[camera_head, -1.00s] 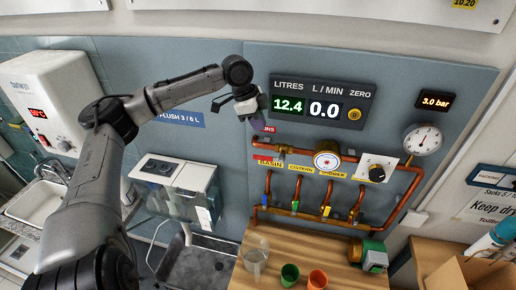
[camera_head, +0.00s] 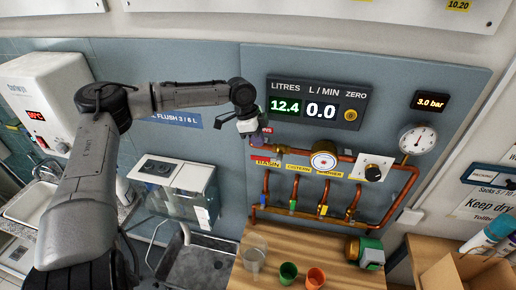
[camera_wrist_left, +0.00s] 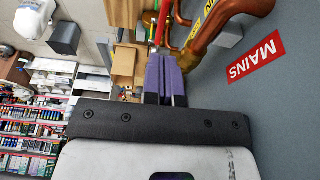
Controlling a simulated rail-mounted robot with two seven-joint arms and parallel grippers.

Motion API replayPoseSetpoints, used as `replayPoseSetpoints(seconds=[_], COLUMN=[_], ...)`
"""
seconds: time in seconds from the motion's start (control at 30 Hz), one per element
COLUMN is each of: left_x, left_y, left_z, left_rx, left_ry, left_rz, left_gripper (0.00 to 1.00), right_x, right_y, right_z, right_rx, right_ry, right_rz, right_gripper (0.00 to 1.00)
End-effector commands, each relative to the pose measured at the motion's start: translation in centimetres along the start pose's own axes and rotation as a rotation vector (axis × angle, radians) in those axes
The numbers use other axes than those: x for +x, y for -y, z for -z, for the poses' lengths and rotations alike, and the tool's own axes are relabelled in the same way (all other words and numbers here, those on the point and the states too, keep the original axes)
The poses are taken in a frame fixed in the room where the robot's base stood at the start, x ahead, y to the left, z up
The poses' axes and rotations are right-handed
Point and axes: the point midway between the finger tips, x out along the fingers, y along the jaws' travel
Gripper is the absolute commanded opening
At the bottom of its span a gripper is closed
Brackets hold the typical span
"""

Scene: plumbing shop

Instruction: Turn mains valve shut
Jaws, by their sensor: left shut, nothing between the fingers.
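The red MAINS label (camera_head: 267,131) is on the blue-grey wall panel at the left end of the copper pipework. It also shows large in the left wrist view (camera_wrist_left: 256,57). A narrow red lever (camera_wrist_left: 161,22) stands just beyond my fingertips in the wrist view, beside the copper pipe (camera_wrist_left: 208,30). My left gripper (camera_head: 257,141) is at the left end of the pipe, just below the MAINS label. Its purple fingers (camera_wrist_left: 165,72) are together and hold nothing. In the head view my gripper largely hides the mains valve. Whether the fingers touch the lever is unclear. My right gripper is not in view.
The display (camera_head: 318,103) reads 12.4 litres and 0.0 L/min. A round meter (camera_head: 324,160), a black knob (camera_head: 373,173) and a pressure gauge (camera_head: 418,139) are to the right. Several small coloured levers sit below. Green (camera_head: 288,272) and orange (camera_head: 315,278) cups stand on the bench.

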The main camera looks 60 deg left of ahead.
Motion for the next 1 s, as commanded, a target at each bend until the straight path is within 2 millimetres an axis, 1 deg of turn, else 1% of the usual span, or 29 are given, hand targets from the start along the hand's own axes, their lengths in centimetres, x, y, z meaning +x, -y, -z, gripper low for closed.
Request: replayPoseSetpoints(seconds=[0.1, 0.2, 0.4, 0.6, 1.0], left_x=[1.5, 2.4, 3.5, 3.9, 3.9], left_y=[-0.1, 0.0, 0.0, 0.0, 0.0], left_z=[-0.5, -0.7, -1.0, -1.1, -1.1], left_rx=[-0.001, 0.000, 0.000, 0.000, -0.001], left_ry=[0.004, 0.003, 0.002, 0.000, -0.006], left_rz=[-0.004, -0.002, -0.001, 0.001, 0.000], left_gripper=[0.00, 0.00, 0.00, 0.00, 0.00], right_x=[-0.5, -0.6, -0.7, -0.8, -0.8], right_y=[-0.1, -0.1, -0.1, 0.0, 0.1], right_z=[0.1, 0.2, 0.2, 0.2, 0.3], right_rx=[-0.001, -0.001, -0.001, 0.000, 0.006], right_ry=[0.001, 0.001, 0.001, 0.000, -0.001], right_rz=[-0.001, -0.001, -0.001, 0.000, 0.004], right_gripper=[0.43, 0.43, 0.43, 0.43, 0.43])
